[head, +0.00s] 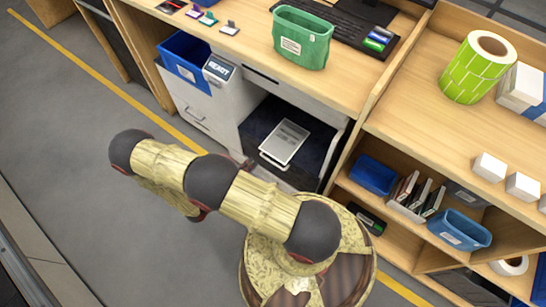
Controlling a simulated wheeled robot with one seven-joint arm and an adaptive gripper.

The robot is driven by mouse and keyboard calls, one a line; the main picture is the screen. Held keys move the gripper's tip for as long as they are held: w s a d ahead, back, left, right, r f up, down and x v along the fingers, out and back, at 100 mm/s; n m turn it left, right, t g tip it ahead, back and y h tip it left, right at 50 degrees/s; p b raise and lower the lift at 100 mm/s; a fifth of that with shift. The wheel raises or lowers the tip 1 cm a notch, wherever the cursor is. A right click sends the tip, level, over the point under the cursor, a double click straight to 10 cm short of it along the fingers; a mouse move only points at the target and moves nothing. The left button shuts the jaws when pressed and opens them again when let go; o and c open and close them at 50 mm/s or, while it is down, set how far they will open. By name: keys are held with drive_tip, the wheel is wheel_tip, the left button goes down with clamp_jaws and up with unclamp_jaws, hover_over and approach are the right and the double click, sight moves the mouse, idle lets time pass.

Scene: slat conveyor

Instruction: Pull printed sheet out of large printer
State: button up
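The large printer (213,107) is a white-grey machine built in under the wooden desk. Its small display reads READY. A dark open bay lies on its right side, and a light printed sheet (285,140) with grey print rests in it on a dark surface. The sheet lies flat, and nothing is seen touching it. My arm, patterned in pale yellow with dark joints, is folded across the lower middle, in front of the printer. I cannot make out my gripper's fingers, so its opening is not shown.
A blue bin (184,52) sits at the printer's upper left. A green bin (302,38) and a keyboard (350,25) stand on the desk above. Open shelves with blue bins (460,229) are at right. A yellow floor line runs past; grey floor is clear at left.

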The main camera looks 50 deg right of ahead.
wheel_tip(320, 180, down, 7)
drive_tip(key=s+d+n+t, duration=0.1)
drive_tip(key=s+n+t, duration=0.1)
drive_tip(key=n, duration=0.2)
drive_tip(key=d, duration=1)
drive_tip(key=shift+w+h, duration=0.2)
drive_tip(key=shift+h, duration=0.1)
clamp_jaws()
